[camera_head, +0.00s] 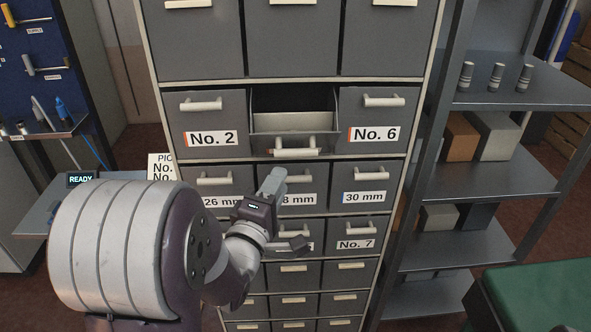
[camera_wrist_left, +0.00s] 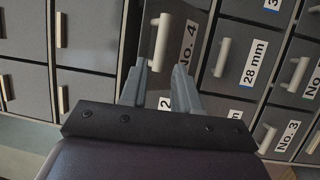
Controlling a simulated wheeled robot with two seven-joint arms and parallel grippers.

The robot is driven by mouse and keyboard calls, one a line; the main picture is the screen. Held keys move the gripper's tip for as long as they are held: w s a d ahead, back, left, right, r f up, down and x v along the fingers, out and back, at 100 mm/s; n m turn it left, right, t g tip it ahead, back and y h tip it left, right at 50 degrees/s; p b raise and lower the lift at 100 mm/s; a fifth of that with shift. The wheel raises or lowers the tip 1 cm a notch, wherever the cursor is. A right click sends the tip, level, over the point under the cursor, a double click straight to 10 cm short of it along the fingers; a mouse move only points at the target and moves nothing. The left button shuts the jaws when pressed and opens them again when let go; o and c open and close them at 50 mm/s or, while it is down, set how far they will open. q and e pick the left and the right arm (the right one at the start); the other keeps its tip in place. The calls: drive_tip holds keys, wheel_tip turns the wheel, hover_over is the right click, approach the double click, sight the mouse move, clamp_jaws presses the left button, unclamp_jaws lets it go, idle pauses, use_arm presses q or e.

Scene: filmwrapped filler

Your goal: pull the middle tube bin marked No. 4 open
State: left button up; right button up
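The middle bin marked No. 4 (camera_head: 272,143) stands open between the No. 2 and No. 6 bins. Its front sits out from the cabinet and I see into its dark inside. In the head view its label is almost wholly hidden; the left wrist view shows the No. 4 label (camera_wrist_left: 188,40) and pale bar handle (camera_wrist_left: 160,42). My left gripper (camera_head: 283,213) is open, below the bin's handle (camera_head: 296,151). In the left wrist view the two fingers (camera_wrist_left: 160,70) are apart and empty, with the handle beyond their tips. My right gripper is not in view.
Closed bins No. 2 (camera_head: 178,110) and No. 6 (camera_head: 408,110) flank the open one. Smaller drawers, one marked 30 mm (camera_head: 336,183), lie below. A grey shelf rack (camera_head: 535,97) stands at right, and a green-topped surface (camera_head: 540,295) at lower right.

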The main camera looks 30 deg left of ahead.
sight(294, 156)
use_arm(q)
drive_tip(key=w+p, duration=0.1)
drive_tip(key=w, duration=0.4)
drive_tip(key=w+a+p, duration=0.1)
drive_tip(key=w, duration=0.1)
drive_tip(key=shift+w+a+r+p, duration=0.1)
drive_tip(key=shift+w+r+p, duration=0.25)
drive_tip(key=shift+w, duration=0.05)
drive_tip(key=shift+w+a, duration=0.1)
drive_tip(key=shift+w, duration=0.45)
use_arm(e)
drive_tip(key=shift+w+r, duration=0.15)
